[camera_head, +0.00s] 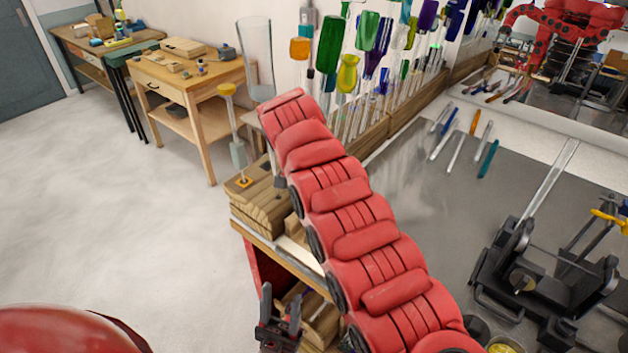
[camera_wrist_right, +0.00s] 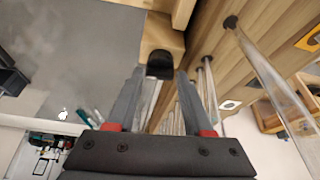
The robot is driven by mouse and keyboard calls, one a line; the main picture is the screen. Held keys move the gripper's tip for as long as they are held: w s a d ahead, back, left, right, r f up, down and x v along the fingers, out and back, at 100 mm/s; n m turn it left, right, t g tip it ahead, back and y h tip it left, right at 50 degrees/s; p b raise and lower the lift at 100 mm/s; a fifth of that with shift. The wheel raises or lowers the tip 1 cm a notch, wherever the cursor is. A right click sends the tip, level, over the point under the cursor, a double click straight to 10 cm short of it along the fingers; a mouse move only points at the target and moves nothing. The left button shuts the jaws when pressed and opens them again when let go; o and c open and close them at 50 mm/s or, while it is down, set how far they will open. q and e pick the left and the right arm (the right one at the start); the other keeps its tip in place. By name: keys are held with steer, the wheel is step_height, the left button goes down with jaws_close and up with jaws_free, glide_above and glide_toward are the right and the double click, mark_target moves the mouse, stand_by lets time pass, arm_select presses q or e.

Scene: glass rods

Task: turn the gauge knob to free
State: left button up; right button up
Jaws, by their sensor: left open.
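My left gripper (camera_head: 278,322) is at the bottom of the head view, dark, its two fingers apart and nothing seen between them. In the right wrist view, my right gripper (camera_wrist_right: 159,74) has its two grey fingers apart. A dark, rounded, knob-like piece (camera_wrist_right: 160,65) shows between the fingertips, at the end of a light wooden block (camera_wrist_right: 160,35). I cannot tell whether it is the gauge knob, or whether the fingers touch it. No gauge marking or knob setting is readable in either view. My red padded arm covers much of the middle of the head view.
A black metal fixture (camera_head: 540,265) stands on the grey bench (camera_head: 420,190) at the right. Several pens or rods lie behind it. Coloured glass bottles (camera_head: 367,30) hang at the back. Clear upright glass rods (camera_wrist_right: 270,75) stand close by in the right wrist view. The floor at left is clear.

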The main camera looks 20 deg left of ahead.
steer(key=shift+o, duration=1.4)
steer(key=shift+s+r+b, duration=0.1)
steer(key=shift+r+b, duration=0.1)
steer(key=shift+b, duration=0.1)
steer(key=shift+b+v, duration=0.9)
steer(key=shift+v, duration=0.25)
steer(key=p+v, duration=0.2)
steer(key=v, duration=0.7)
steer(key=shift+r, duration=0.1)
